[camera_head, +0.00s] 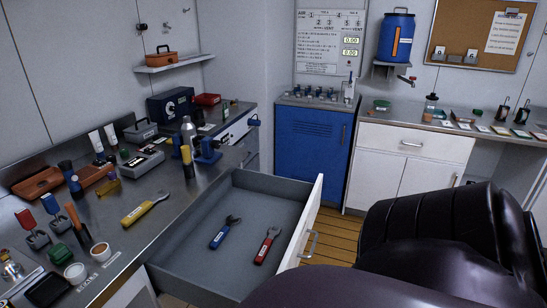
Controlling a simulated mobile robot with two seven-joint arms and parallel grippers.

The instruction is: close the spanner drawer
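The spanner drawer (205,258) is pulled far out from under the left workbench. Its inside is grey and its white front panel (300,232) faces right, with a metal handle (311,245) on the outside. A blue-handled spanner (224,233) and a red-handled spanner (267,246) lie apart on the drawer floor. A yellow-handled spanner (145,209) lies on the bench top beside the drawer. Neither of my grippers shows. Dark, glossy parts of my own body fill the lower right and hide the floor there and the lower end of the drawer front.
The left workbench (165,225) is crowded with tools, pots and trays near the drawer. A blue cabinet (308,145) stands behind the drawer, with white cupboards (405,160) to its right. A strip of wooden floor (335,230) is clear beyond the drawer front.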

